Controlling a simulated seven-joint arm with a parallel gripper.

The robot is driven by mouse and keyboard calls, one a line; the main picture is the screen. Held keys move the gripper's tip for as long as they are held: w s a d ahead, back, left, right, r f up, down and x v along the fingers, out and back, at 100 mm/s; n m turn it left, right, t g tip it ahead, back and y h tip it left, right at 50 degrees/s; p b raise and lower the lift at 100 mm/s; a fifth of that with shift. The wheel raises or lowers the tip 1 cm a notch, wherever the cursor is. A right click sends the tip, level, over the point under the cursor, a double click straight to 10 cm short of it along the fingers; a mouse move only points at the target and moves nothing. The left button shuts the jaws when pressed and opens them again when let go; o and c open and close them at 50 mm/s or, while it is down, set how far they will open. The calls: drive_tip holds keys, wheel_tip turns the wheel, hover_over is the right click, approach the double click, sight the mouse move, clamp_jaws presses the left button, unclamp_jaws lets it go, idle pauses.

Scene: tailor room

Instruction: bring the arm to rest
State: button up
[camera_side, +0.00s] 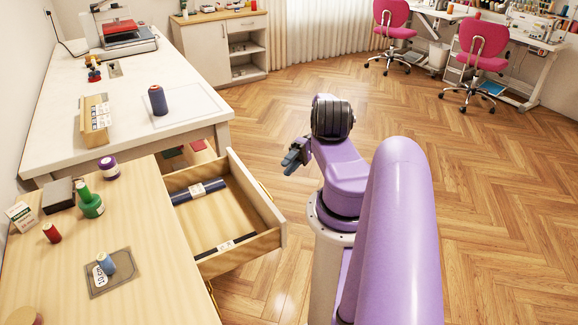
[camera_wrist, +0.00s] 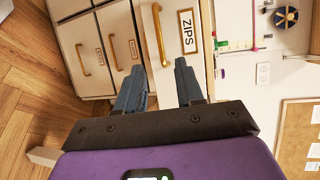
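My gripper (camera_side: 295,155) is on the purple arm, to the right of the open drawer and clear of the furniture. In the wrist view my gripper (camera_wrist: 160,82) shows two grey-blue fingers held apart, with nothing between them. Behind the fingers is a pale drawer front with a ZIPS label (camera_wrist: 188,31) and a brass handle.
The open drawer (camera_side: 276,238) holds two dark rolls with white labels. The floor (camera_side: 490,200) to the right is free.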

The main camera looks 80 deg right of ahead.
drive_tip(key=w+a+r+n+g+h, duration=0.1)
drive_tip(key=w+a+r+g, duration=0.2)
drive_tip(key=w+g, duration=0.1)
drive_tip(key=w+a+r+n+g+h, duration=0.1)
drive_tip(key=w+a+r+g+h, duration=0.1)
drive_tip(key=w+a+r+g, duration=0.1)
drive_tip(key=w+a+r+n+g+h, duration=0.2)
drive_tip(key=w+a+r+g, duration=0.2)
drive_tip(key=w+g, duration=0.1)
drive_tip(key=shift+a+r, duration=0.1)
drive_tip(key=shift+a, duration=0.05)
drive_tip(key=w+a+r+n+h, duration=0.1)
drive_tip(key=a+r+n+h, duration=0.2)
drive_tip(key=a+r+h, duration=0.55)
drive_tip(key=w+a+r+n+h, duration=0.1)
drive_tip(key=a+r+n, duration=0.3)
drive_tip(key=a, duration=0.9)
drive_tip(key=s+a+r+n+t, duration=0.3)
drive_tip(key=s+a, duration=0.2)
drive_tip(key=s, duration=0.5)
drive_tip(key=s+a+r+n+t, duration=0.3)
drive_tip(key=s+a, duration=0.3)
drive_tip(key=s, duration=0.3)
drive_tip(key=shift+s+a+r+n, duration=0.2)
drive_tip(key=shift+s+r+n, duration=0.25)
drive_tip(key=shift+r, duration=0.3)
